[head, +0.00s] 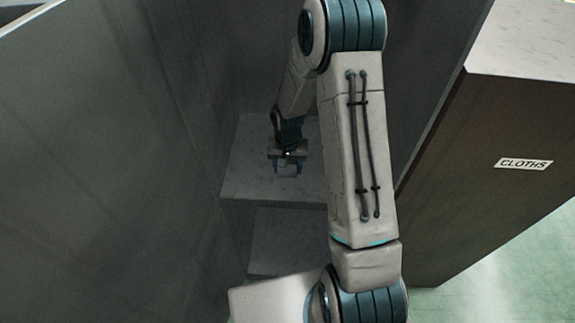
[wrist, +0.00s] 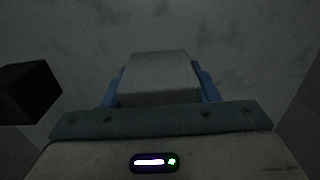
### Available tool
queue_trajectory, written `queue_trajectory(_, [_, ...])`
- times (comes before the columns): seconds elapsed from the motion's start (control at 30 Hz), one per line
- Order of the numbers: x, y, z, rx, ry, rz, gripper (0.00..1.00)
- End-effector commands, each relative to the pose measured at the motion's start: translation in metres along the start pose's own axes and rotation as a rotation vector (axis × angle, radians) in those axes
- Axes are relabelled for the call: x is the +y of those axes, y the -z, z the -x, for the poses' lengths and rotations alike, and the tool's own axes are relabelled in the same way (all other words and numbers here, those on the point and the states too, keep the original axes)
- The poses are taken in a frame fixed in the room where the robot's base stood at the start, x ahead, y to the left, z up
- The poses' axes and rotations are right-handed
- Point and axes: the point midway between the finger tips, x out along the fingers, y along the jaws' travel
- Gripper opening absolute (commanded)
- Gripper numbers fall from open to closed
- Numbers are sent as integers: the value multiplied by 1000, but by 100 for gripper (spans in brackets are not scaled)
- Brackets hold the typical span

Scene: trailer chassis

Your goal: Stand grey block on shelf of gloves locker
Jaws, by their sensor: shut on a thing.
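A grey block (wrist: 155,80) is between the two blue fingers of my gripper (wrist: 157,88) in the wrist view. My gripper (head: 287,168) is shut on it. In the head view the block (head: 287,172) shows small, inside the locker and over the upper pale shelf (head: 250,165). I cannot tell whether the block touches the shelf. No gloves label shows on this locker.
Tall grey locker walls (head: 90,130) stand close on the left and behind. A lower shelf (head: 275,240) lies beneath the upper one. A cabinet labelled CLOTHS (head: 480,165) stands at the right. A dark block-shaped part (wrist: 28,92) shows at the wrist view's left.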

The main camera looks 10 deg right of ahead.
Motion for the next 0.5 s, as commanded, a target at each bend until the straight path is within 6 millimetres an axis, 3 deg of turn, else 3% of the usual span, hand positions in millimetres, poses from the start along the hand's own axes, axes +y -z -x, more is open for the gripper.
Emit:
queue_trajectory(0.03, [0, 0, -3, 0, 0, 0, 28])
queue_trajectory(0.07, [0, 0, -2, 0, 0, 0, 60])
queue_trajectory(0.1, [0, 0, -2, 0, 0, 0, 71])
queue_trajectory(0.13, [0, 0, -2, 0, 0, 0, 76])
queue_trajectory(0.5, [0, 0, 3, 0, 0, 0, 76])
